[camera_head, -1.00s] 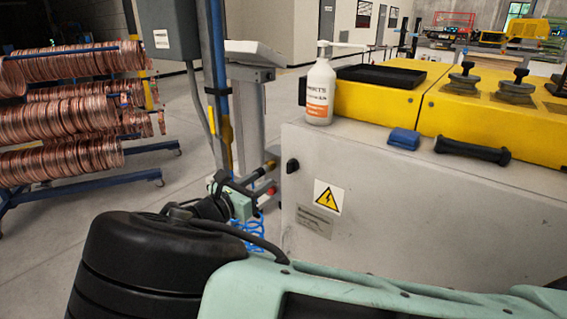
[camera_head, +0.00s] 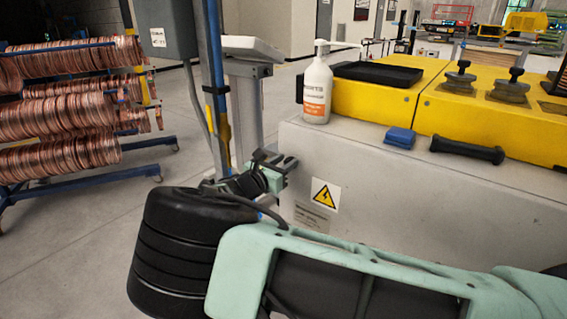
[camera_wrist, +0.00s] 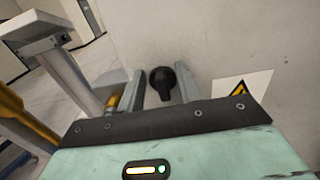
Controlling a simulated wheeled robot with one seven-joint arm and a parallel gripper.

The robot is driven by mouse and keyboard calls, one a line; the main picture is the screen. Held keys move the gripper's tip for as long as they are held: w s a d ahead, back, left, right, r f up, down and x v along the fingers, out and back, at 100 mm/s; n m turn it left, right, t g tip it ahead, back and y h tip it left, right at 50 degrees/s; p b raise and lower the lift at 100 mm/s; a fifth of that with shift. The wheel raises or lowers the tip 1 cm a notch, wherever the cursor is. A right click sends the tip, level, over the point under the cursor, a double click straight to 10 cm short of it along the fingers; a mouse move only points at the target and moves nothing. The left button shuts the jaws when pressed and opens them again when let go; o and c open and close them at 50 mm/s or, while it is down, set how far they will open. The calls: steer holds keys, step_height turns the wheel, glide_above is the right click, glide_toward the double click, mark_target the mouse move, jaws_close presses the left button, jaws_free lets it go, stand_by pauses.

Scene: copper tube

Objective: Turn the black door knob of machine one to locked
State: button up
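The black door knob (camera_wrist: 162,82) is on the pale grey side panel of the machine (camera_head: 420,205). In the wrist view it shows between the two fingers of my gripper (camera_wrist: 160,84), which stand apart on either side of it. I cannot tell whether either finger touches the knob. In the head view my gripper (camera_head: 277,163) is at the left end of the machine's panel and hides the knob. The yellow warning sign (camera_head: 325,195) is just right of my gripper; it also shows in the wrist view (camera_wrist: 238,92).
A white bottle (camera_head: 317,88), a blue block (camera_head: 400,137) and a black bar (camera_head: 467,151) lie or stand on the machine's top. A grey pedestal (camera_head: 246,95) and blue post stand left of the machine. A rack of copper coils (camera_head: 60,118) is farther left.

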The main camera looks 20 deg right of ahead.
steer(key=c, duration=0.6)
steer(key=shift+r+n+p, duration=0.1)
steer(key=shift+n+p, duration=0.2)
steer(key=shift+p, duration=0.05)
steer(key=shift+c, duration=0.2)
steer(key=shift+w+a+n+p, duration=0.1)
steer(key=shift+w+n+p, duration=0.05)
steer(key=shift+n+p, duration=0.75)
steer(key=n, duration=0.1)
steer(key=n+p, duration=0.1)
steer(key=n, duration=0.1)
steer(key=n+p, duration=0.1)
steer(key=shift+w+a+f, duration=0.2)
steer(key=shift+w, duration=0.05)
steer(key=n, duration=0.3)
steer(key=f+n+p, duration=0.1)
steer(key=n, duration=0.3)
steer(key=n+p, duration=0.1)
steer(key=n, duration=0.3)
steer(key=shift+w+a+f, duration=0.2)
steer(key=shift+w+f, duration=0.1)
steer(key=shift+f, duration=0.1)
steer(key=shift+n, duration=0.4)
steer(key=o, duration=0.6)
